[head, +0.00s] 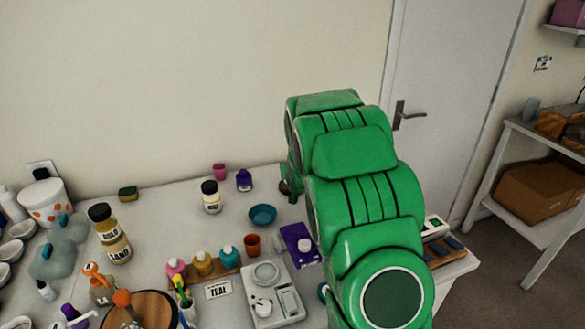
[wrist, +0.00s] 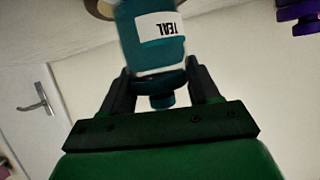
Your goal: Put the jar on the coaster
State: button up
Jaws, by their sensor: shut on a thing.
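The jar (wrist: 152,45) is teal with a white label that reads TEAL, upside down in the wrist view. My gripper (wrist: 155,85) is shut on it, with one dark finger on each side of its lower part in the picture. In the head view my green arm hides the gripper and the jar. A round brown edge (wrist: 103,9) shows behind the jar at the top of the wrist view; it may be the coaster, but too little shows to be sure. A small brown patch (head: 284,187) shows beside my arm in the head view.
A purple bottle (head: 244,181), a blue bowl (head: 262,215) and a black-lidded jar (head: 211,198) stand left of my arm. A scale (head: 285,308) and a TEAL card (head: 218,289) lie nearer. Bare table shows along the wall.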

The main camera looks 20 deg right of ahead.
jog(key=shift+f, duration=0.1)
jog(key=o, duration=1.6)
jog(key=shift+c, duration=0.2)
jog(key=v, duration=1.2)
jog(key=shift+a, duration=0.15)
jog(key=s+a+r+g, duration=0.1)
jog(key=s+a+g, duration=0.2)
jog(key=s, duration=0.5)
jog(key=s+a+r+n+g+y, duration=0.1)
jog(key=s+a+g, duration=0.2)
jog(key=s, duration=0.6)
jog(key=s+a+r+g, duration=0.1)
jog(key=s+a+g, duration=0.1)
jog(key=s, duration=0.7)
jog(key=shift+a+g, duration=0.4)
jog(key=shift+a, duration=0.15)
jog(key=s+a+r+n+g, duration=0.1)
jog(key=s+a+r+g, duration=0.1)
jog(key=s, duration=0.9)
jog(key=s+a+r+g+y, duration=0.1)
jog(key=s+a+g, duration=0.1)
jog(key=s, duration=0.9)
jog(key=shift+a+r+n+g, duration=0.2)
jog(key=shift+r+n+g, duration=0.2)
jog(key=shift+g, duration=0.5)
